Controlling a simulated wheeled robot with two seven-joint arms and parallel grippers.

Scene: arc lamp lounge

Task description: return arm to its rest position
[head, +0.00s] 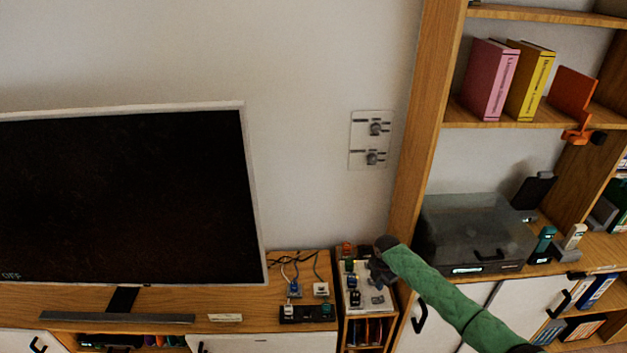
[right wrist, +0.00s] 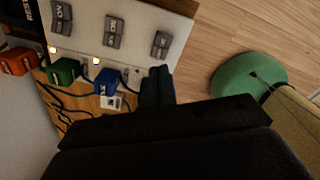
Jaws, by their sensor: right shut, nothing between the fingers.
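My right arm, in a green sleeve, reaches in from the lower right of the head view. Its dark gripper (head: 379,272) is over a pale panel with switches and coloured plugs (head: 352,297), on a narrow wooden stand right of the TV. In the right wrist view my right gripper (right wrist: 157,88) is shut and empty, its fingertips at the edge of the white panel (right wrist: 82,38). Grey switches (right wrist: 113,32) and green (right wrist: 63,71), blue (right wrist: 108,81) and orange (right wrist: 17,61) plugs show there. I cannot tell whether the fingers touch the panel. My left gripper is not in view.
A large TV (head: 120,200) stands left on a wooden cabinet. A wooden shelf post (head: 424,120) rises close to my right arm. A turntable with a clear cover (head: 474,225) sits behind the arm. A round green object (right wrist: 248,82) is on the floor.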

